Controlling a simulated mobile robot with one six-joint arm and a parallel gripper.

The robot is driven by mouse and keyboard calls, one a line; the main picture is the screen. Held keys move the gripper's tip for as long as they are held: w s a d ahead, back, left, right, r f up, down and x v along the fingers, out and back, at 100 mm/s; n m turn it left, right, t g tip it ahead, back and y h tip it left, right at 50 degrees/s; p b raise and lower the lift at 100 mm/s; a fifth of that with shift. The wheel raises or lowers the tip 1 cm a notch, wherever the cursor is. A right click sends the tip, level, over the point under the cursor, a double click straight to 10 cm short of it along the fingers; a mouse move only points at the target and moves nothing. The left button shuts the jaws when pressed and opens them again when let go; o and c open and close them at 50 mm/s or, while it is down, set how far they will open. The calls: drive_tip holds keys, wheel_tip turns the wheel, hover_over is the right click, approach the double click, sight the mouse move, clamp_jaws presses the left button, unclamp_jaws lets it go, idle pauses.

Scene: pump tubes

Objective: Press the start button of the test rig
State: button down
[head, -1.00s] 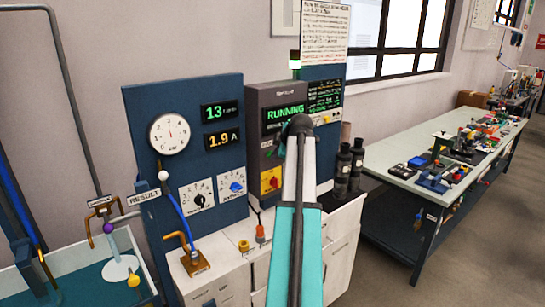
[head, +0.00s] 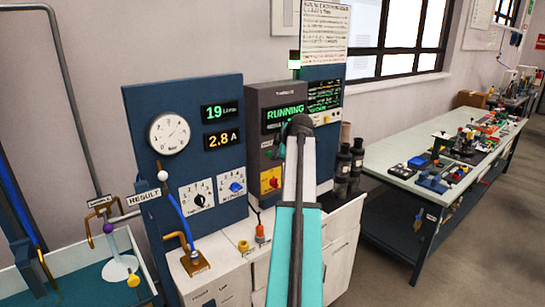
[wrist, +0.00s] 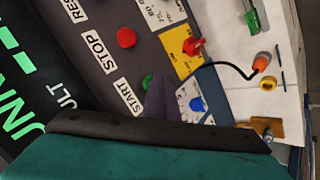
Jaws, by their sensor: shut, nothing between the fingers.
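The grey control box (head: 265,97) of the test rig stands at centre in the head view, with its screen (head: 286,117) reading RUNNING in green. In the wrist view the green start button (wrist: 148,80) sits beside the START label (wrist: 128,97), partly covered. My gripper (wrist: 163,98) is shut and empty. Its dark finger lies right by the start button and overlaps its edge; I cannot tell whether they touch. The red stop button (wrist: 126,37) is beside the STOP label.
A blue panel (head: 150,110) with a gauge (head: 169,133) and displays reading 19 and 2.8 A stands left of the box. A red switch on a yellow plate (head: 270,180) is below the screen. Dark bottles (head: 343,163) stand right of my arm. A long bench (head: 385,160) is further right.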

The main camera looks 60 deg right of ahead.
drive_tip(key=shift+w, duration=0.25)
drive_tip(key=shift+w+r, duration=0.2)
drive_tip(key=shift+w, duration=0.1)
idle(0.5)
drive_tip(key=shift+b, duration=0.4)
drive_tip(key=s+a, duration=0.2)
drive_tip(key=s, duration=0.4)
drive_tip(key=shift+f, duration=0.2)
idle(0.5)
drive_tip(key=shift+d, duration=0.1)
idle(0.6)
